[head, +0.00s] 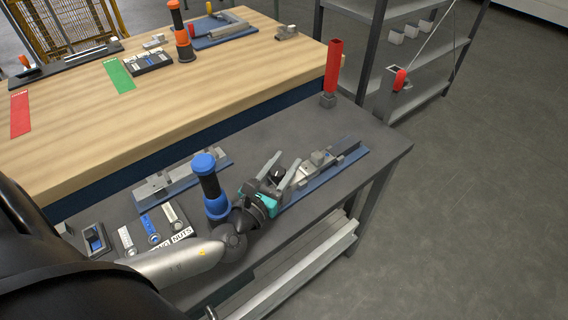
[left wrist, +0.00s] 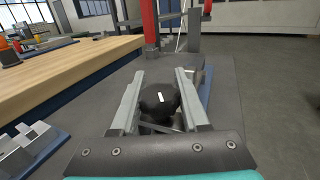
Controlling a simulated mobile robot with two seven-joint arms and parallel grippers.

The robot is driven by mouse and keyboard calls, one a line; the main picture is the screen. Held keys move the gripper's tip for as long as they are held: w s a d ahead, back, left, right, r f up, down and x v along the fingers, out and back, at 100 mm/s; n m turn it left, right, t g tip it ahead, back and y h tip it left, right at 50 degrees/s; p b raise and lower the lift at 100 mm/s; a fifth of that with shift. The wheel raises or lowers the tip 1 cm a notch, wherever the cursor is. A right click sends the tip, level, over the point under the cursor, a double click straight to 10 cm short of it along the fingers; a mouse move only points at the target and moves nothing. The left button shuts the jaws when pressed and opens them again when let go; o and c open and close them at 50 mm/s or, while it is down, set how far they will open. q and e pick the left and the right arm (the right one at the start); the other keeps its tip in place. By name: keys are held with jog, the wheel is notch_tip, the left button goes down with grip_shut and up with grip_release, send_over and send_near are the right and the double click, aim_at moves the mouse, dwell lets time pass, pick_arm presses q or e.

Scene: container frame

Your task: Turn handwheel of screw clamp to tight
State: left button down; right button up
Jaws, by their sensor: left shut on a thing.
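The screw clamp (head: 320,160) is a grey metal vise-like block on a blue base plate on the dark grey bench. Its handwheel (left wrist: 158,102) is a black round knob with a short white mark near its middle. My left gripper (head: 285,163) has its two grey fingers on either side of the handwheel, shut on it. In the left wrist view the fingers (left wrist: 160,80) run along both sides of the knob. The fingers and the wheel hide much of the clamp's near end there. My right gripper is in neither view.
A black post with a blue top (head: 205,165) stands close beside my left wrist. A red post (head: 333,68) stands at the bench's far corner. Another metal fixture (head: 165,187) lies left. Labelled trays (head: 150,228) are in front. A wooden table (head: 130,125) adjoins behind.

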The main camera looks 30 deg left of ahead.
pick_arm(q)
jog(key=shift+c, duration=2)
grip_release()
jog(key=s, duration=1.5)
jog(key=shift+s+d+b, duration=0.1)
jog(key=shift+b, duration=0.25)
